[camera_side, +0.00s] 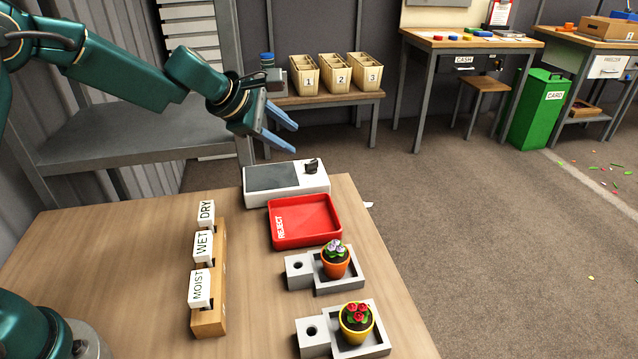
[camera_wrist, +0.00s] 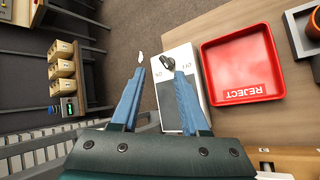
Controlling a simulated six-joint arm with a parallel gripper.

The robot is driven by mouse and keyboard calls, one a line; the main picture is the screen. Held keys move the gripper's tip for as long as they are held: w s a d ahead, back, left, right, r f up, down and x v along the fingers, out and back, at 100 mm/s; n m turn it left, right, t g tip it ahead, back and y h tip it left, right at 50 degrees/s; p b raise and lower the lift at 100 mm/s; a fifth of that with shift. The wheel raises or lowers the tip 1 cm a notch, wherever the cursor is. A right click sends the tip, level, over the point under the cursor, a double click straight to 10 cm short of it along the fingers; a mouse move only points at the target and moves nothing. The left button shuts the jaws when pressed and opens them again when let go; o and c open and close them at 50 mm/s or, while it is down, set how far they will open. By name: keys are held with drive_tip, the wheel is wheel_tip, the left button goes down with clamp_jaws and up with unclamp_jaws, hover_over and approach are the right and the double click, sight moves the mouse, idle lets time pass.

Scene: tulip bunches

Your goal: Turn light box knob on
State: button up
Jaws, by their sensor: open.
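The light box is a white box with a dark grey panel (camera_side: 272,178), at the back edge of the wooden table. Its black knob (camera_side: 311,166) stands on the right part of the top. In the wrist view the knob (camera_wrist: 167,61) shows just beyond and between the fingertips, near small "OFF" lettering on the white top (camera_wrist: 177,50). My gripper (camera_side: 286,133) is open and empty, above the box and apart from the knob. Its two blue fingers also show in the wrist view (camera_wrist: 160,74). I cannot tell exactly which way the knob points.
A red REJECT tray (camera_side: 305,220) sits right in front of the box. Two potted flowers (camera_side: 335,260) (camera_side: 357,319) stand in grey holders nearer the front. A wooden rack (camera_side: 210,300) holds DRY, WET and MOIST tags. The table's left part is clear.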

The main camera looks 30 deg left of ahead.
wheel_tip(320, 180, up, 4)
drive_tip(key=w+a+n+t+h, duration=0.15)
drive_tip(key=n+t, duration=0.25)
drive_tip(key=n, duration=0.7)
approach(310, 162)
drive_tip(key=w, duration=0.1)
drive_tip(key=w+f, duration=0.1)
drive_tip(key=w, duration=0.1)
drive_tip(key=shift+w+d+f+h, duration=0.15)
drive_tip(key=shift+d+f+h, duration=0.15)
drive_tip(key=shift+f+h, duration=0.05)
drive_tip(key=shift+x, duration=2.5)
drive_tip(key=shift+c, duration=0.3)
clamp_jaws()
